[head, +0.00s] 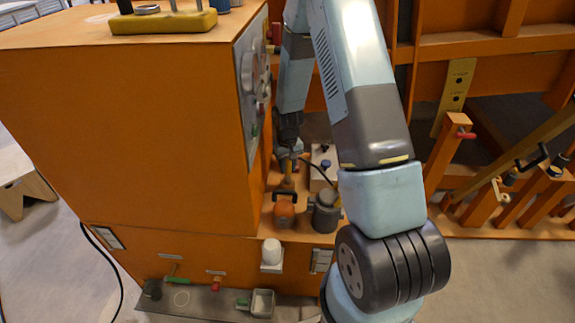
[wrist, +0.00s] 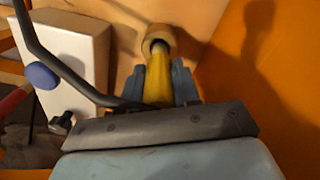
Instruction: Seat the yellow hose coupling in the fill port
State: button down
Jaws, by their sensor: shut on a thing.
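The yellow hose coupling (wrist: 158,78) is between the two grey-blue fingers of my gripper (wrist: 172,88) in the wrist view. The gripper is shut on it. The far end of the coupling meets a tan round collar with a dark opening (wrist: 160,38), which looks like the fill port. I cannot tell whether the tip is inside the opening or just in front of it. The port is not clear there.
A black hose (wrist: 62,68) curves close to the gripper's left. A white box (wrist: 72,50) with a blue knob (wrist: 41,76) stands left. The orange cabinet wall (head: 150,120) is close beside the arm.

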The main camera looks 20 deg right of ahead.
aim_at(287, 172)
jog(key=shift+f, duration=1.65)
jog(key=c, duration=0.7)
grip_release()
jog(key=shift+c, duration=0.2)
notch_tip(287, 172, up, 14)
jog(key=shift+f, duration=0.2)
